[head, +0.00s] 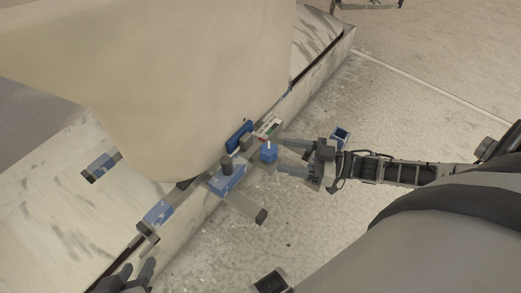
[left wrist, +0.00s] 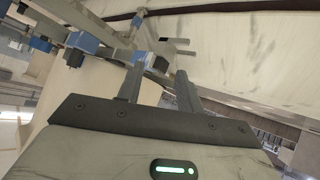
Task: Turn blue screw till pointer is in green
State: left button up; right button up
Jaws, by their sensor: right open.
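The blue screw (head: 268,152) shows as a small blue block with a pale mark on top, at the near side of the clamp frame. A small white gauge strip (head: 268,127) with red and green patches sits just above it in the head view. The pointer is too small to read. My right gripper (head: 281,154) comes in from the right, open, with its fingertips close beside the screw; contact cannot be told. My left gripper (head: 139,267) is at the lower left, open and apart from the screw. Its spread fingers (left wrist: 158,84) also show in the left wrist view.
A large cream rounded body (head: 190,80) rises behind the frame. Grey bars with blue blocks (head: 228,180) stick out along the marbled ledge (head: 75,235). A dark-ended bar (head: 245,207) juts toward me. The speckled floor (head: 400,90) at right is mostly open.

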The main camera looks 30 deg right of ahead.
aim_at(261, 151)
jog(key=x, duration=0.8)
jog(key=shift+d+b, duration=0.1)
jog(key=shift+b, duration=0.3)
jog(key=c, duration=1)
